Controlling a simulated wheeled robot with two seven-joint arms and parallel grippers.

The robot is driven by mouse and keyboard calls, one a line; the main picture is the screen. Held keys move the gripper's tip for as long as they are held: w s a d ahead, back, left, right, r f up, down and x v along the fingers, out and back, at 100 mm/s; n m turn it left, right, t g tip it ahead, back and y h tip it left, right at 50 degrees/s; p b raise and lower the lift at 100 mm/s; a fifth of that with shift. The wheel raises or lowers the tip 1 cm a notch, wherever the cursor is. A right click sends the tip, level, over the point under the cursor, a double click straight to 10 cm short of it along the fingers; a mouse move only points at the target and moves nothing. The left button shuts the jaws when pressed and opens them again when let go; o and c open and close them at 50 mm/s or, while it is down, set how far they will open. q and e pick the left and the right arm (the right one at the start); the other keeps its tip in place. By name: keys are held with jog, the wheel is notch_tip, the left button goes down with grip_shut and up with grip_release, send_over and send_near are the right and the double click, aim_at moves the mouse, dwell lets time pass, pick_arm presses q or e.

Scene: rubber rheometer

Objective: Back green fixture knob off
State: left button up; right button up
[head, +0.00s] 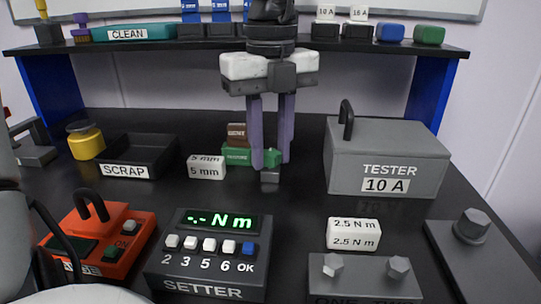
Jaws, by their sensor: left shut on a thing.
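The green fixture (236,156) lies at the back middle of the black table, with a brown labelled block (237,134) on or just behind it. My left gripper (270,160) points straight down there, its two purple fingers at the fixture's right end. Green shows between the fingers, and they are shut on what appears to be the fixture's knob. The fingers partly hide the knob, so its exact shape and seating cannot be told. A small grey block (270,177) shows just in front of the fingertips. My right gripper is not in view.
A white 5 mm block (206,167) and the black scrap tray (165,153) stand left of the fixture. The grey tester (385,155) stands right. The setter (208,255), orange device (98,240) and 2.5 N m block (353,234) are in front. A shelf (350,48) spans behind.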

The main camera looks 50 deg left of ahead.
pick_arm(q)
jog(key=shift+f+n+b, duration=0.1)
jog(key=shift+n+b, duration=0.2)
jog(key=shift+n, duration=0.3)
jog(key=n, duration=0.3)
jog(key=shift+n, duration=0.3)
jog(key=shift+n, duration=2.2)
